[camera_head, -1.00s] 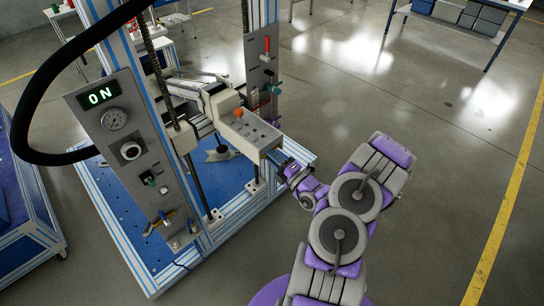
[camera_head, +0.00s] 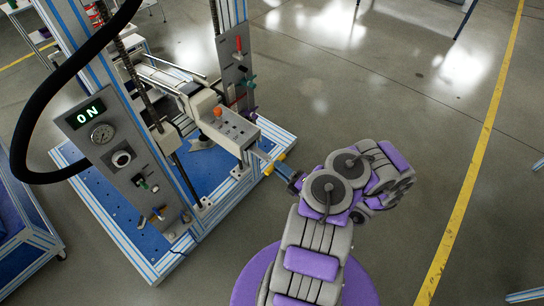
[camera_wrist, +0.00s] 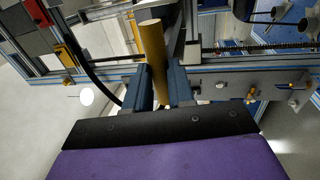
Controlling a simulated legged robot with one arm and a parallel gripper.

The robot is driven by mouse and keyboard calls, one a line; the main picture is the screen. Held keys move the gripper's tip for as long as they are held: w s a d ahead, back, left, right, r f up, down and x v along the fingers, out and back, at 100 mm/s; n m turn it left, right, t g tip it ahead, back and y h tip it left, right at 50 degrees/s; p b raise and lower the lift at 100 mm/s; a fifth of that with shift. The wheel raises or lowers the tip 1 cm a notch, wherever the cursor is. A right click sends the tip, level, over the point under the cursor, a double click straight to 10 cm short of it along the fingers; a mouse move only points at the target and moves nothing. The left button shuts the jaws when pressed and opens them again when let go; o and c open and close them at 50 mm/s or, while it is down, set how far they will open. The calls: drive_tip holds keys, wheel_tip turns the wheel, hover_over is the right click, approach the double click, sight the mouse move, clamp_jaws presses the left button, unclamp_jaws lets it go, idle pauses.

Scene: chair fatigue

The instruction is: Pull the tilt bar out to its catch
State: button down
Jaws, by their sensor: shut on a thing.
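The tilt bar (camera_head: 259,153) is a grey bar that sticks out of the right end of the grey control box (camera_head: 228,128). At its outer end is a yellow crosswise grip (camera_head: 274,163). My gripper (camera_head: 284,171) is at this grip, off the box's end. In the wrist view, the yellow grip (camera_wrist: 152,50) stands as a cylinder between the two dark blue fingers of my gripper (camera_wrist: 160,86), which are shut on it. The catch cannot be made out in either view.
The control box has an orange knob (camera_head: 217,111) and sits inside a tall test frame with a blue base plate (camera_head: 120,215). A panel (camera_head: 104,133) on the left reads ON. A thick black hose (camera_head: 35,110) loops at left. The floor to the right is clear.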

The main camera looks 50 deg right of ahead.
drive_tip(key=shift+p+v, duration=0.45)
drive_tip(key=shift+v, duration=0.45)
drive_tip(key=shift+a, duration=0.15)
drive_tip(key=c, duration=1.4)
unclamp_jaws()
drive_tip(key=shift+o, duration=0.8)
drive_tip(key=shift+s, duration=0.15)
drive_tip(key=shift+a+r, duration=0.1)
drive_tip(key=p+v, duration=0.1)
drive_tip(key=v, duration=1.6)
drive_tip(key=shift+s+p, duration=0.25)
drive_tip(key=shift+p, duration=0.1)
